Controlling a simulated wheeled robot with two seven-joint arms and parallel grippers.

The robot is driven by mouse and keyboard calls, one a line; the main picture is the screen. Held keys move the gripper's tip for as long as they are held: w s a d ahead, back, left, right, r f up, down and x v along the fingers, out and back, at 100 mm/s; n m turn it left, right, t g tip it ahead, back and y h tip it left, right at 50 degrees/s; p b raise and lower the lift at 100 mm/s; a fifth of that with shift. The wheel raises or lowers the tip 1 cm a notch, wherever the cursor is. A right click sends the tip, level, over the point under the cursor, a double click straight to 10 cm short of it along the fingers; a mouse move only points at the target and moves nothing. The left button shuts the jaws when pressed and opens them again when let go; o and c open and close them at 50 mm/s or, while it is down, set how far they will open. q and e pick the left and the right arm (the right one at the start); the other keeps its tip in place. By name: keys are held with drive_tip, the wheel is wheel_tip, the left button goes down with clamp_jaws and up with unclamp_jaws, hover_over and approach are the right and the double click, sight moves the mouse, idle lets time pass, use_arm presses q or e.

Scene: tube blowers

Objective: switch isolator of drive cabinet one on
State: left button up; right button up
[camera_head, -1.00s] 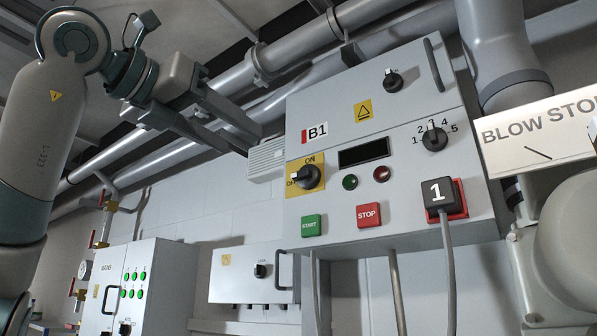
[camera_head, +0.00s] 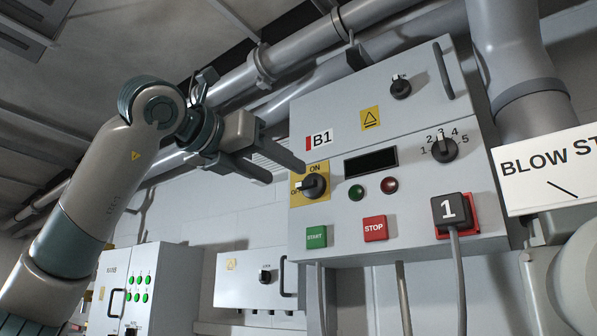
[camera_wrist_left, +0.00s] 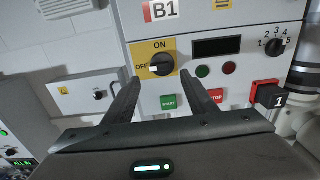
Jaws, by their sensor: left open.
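The grey drive cabinet B1 (camera_head: 345,225) hangs on the wall at centre right in the head view. Its isolator, a black rotary knob (camera_head: 313,186) on a yellow plate marked ON at the top and OFF at the left, has its handle pointing toward OFF. The knob also shows in the left wrist view (camera_wrist_left: 161,64), ahead of the jaws. My left gripper (camera_head: 286,168) is open and empty, its fingers just left of and above the isolator in the head view. In the left wrist view its fingers (camera_wrist_left: 160,90) stand apart below the knob, not touching it. My right gripper is not in view.
Below the isolator are a green START button (camera_head: 316,237) and a red STOP button (camera_head: 374,228). A black block marked 1 (camera_head: 451,210) sits at the right with a cable. A smaller cabinet (camera_head: 248,285) is lower left. Pipes run above and behind my left arm.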

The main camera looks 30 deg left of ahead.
sight(304, 183)
use_arm(q)
drive_tip(key=w, duration=0.1)
drive_tip(key=w+p, duration=0.1)
drive_tip(key=w, duration=0.1)
drive_tip(key=w+p, duration=0.1)
drive_tip(key=w, duration=0.1)
drive_tip(key=shift+w+d+r, duration=0.1)
drive_tip(key=shift+w+d, duration=0.1)
drive_tip(key=shift+d, duration=0.15)
drive_tip(key=shift+w+d+p, duration=0.1)
drive_tip(key=shift+w+p, duration=0.2)
drive_tip(key=shift+w, duration=0.4)
drive_tip(key=c, duration=1)
